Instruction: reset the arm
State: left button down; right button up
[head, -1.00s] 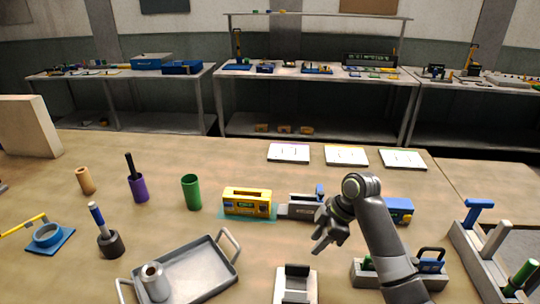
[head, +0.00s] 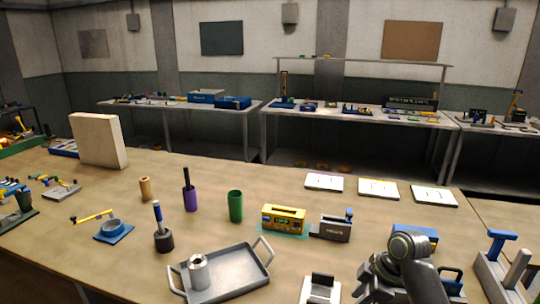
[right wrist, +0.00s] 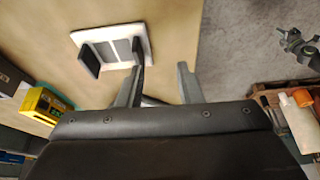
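My right arm (head: 410,245) comes in at the bottom right of the head view, its gripper low beside a light block-shaped holder (head: 320,290). In the right wrist view my right gripper (right wrist: 160,83) has its two fingers apart, with nothing between them. The holder, white with grey plates, also shows there beyond the fingers (right wrist: 112,45). My left gripper is out of the head view. A dark jointed part (right wrist: 300,45) at the right wrist view's upper right may be it, too small to read.
A grey tray (head: 238,283) carries a metal cup (head: 198,271). A yellow box (head: 284,219), a green cup (head: 235,206), a purple cup (head: 191,198) and a dark stand (head: 163,240) are behind it. A rack (head: 500,265) stands at right.

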jog(key=s+d+f+m+t+h, duration=0.1)
jog(key=s+d+f+m, duration=0.15)
jog(key=s+f, duration=0.4)
jog(key=s+d+f+m+h, duration=0.1)
jog(key=s+f+m, duration=0.35)
jog(key=s, duration=0.25)
jog(key=s+d+r+m+t+h, duration=0.1)
jog(key=s+d+m+h, duration=0.2)
jog(key=s, duration=0.6)
jog(key=s+d+m+h, duration=0.1)
jog(key=s+d+m, duration=0.3)
jog(key=s, duration=0.6)
notch_tip(320, 180, down, 26)
jog(key=r+m+g+b, duration=0.1)
jog(key=s+a+f+g+b, duration=0.1)
jog(key=s+f, duration=1.3)
jog(key=f, duration=0.3)
jog(key=shift+s+a+y, duration=0.15)
jog(key=shift+s+y, duration=0.1)
jog(key=shift+y, duration=0.15)
